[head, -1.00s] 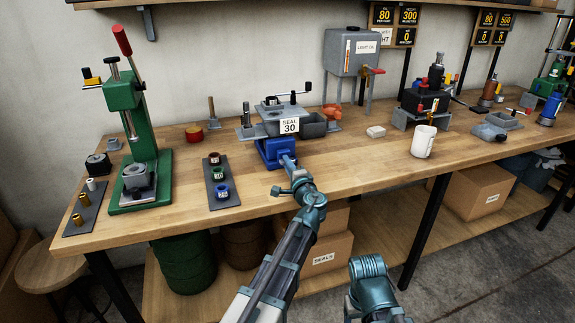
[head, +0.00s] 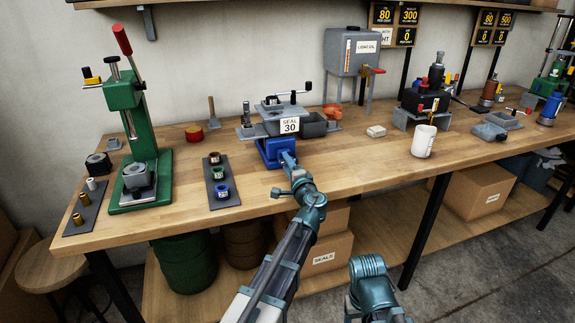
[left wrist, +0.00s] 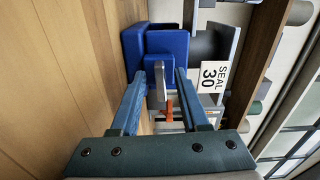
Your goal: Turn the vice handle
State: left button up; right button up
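In the left wrist view the blue vice body (left wrist: 158,50) is straight ahead. Its grey handle bar (left wrist: 158,84) lies between the finger ends of my left gripper (left wrist: 161,85), with a visible gap on either side. My left gripper (head: 287,157) is open at the front of the vice. In the head view the gripper hides most of the handle. Part of my right arm shows low in the head view; its gripper does not.
A dark mat (head: 222,180) with several coloured rings lies left of the vice, and a green press (head: 146,120) stands further left. A white mug (head: 423,142) and a small pale block (head: 376,131) are to the right.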

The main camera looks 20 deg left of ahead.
pick_arm(q)
jog(key=v, duration=1.4)
